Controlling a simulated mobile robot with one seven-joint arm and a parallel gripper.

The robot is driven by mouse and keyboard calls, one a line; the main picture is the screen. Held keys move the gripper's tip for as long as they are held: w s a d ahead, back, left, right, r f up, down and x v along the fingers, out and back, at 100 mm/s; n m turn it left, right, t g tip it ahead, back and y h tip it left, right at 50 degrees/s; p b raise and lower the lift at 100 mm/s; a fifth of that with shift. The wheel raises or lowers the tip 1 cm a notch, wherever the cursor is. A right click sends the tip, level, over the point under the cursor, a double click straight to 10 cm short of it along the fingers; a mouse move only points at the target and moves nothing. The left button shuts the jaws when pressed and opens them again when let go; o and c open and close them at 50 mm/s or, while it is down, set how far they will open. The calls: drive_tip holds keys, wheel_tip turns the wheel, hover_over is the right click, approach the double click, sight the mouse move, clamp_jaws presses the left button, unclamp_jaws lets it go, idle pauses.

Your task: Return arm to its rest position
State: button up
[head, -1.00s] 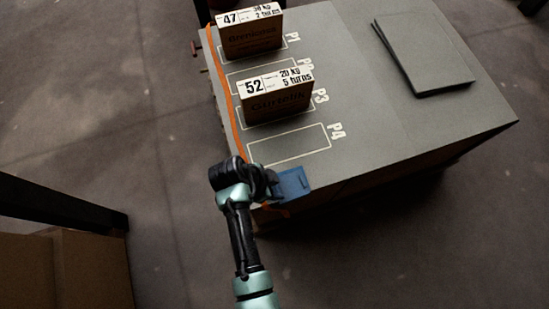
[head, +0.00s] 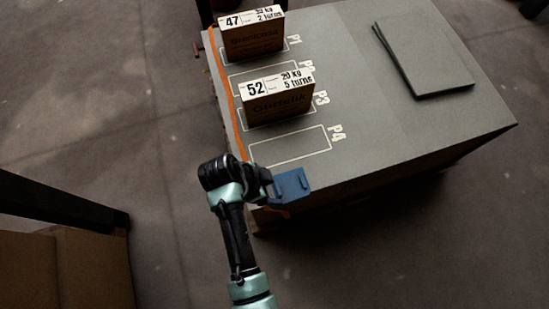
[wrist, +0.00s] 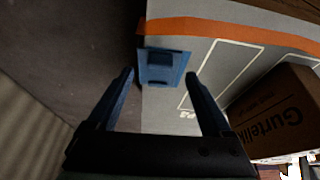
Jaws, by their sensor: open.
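My arm reaches up from the bottom of the head view to the near left corner of a grey table (head: 400,135). In the wrist view my gripper (wrist: 160,85) shows its two dark blue fingers spread apart with nothing between them. The fingers point toward a blue block-like piece (wrist: 162,67) at the table's corner. In the head view that blue piece (head: 291,186) shows just right of my wrist. The gripper's fingers are hidden in the head view. I cannot tell how far the fingers are above the table.
Box 52 (head: 278,104) and box 47 (head: 254,42) stand upright on outlined places. The place marked P4 (head: 290,146) is bare. A dark flat panel (head: 422,60) lies at the table's right. A brown carton (head: 85,268) stands at lower left. Open floor (head: 120,100) lies left of the table.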

drive_tip(key=p+v, duration=0.2)
drive_tip(key=v, duration=0.7)
drive_tip(key=w+a+r+n+t+y, duration=0.3)
drive_tip(key=w+r+t, duration=0.5)
drive_tip(key=w+r, duration=0.9)
drive_tip(key=w+d+r+n+t+y, duration=0.1)
drive_tip(key=w+r+n+t, duration=0.15)
drive_tip(key=r, duration=0.75)
drive_tip(key=w+d+r+n+t, duration=0.1)
drive_tip(key=r+n+t, duration=0.15)
drive_tip(key=r, duration=0.75)
drive_tip(key=s+d+r+n+t, duration=0.15)
drive_tip(key=r+t, duration=0.25)
drive_tip(key=r, duration=0.5)
drive_tip(key=s+d+r+n+t, duration=0.1)
drive_tip(key=s+d+r+t, duration=0.15)
drive_tip(key=r, duration=0.65)
drive_tip(key=s+d+r+n+t, duration=0.25)
drive_tip(key=s+r+t, duration=0.45)
drive_tip(key=s+r, duration=0.65)
drive_tip(key=w+r+p, duration=0.3)
drive_tip(key=r+p, duration=1.2)
drive_tip(key=shift+a+r+n+g, duration=0.15)
drive_tip(key=shift+a+n+g, duration=0.2)
drive_tip(key=shift+a+n, duration=0.05)
drive_tip(key=shift+c, duration=0.3)
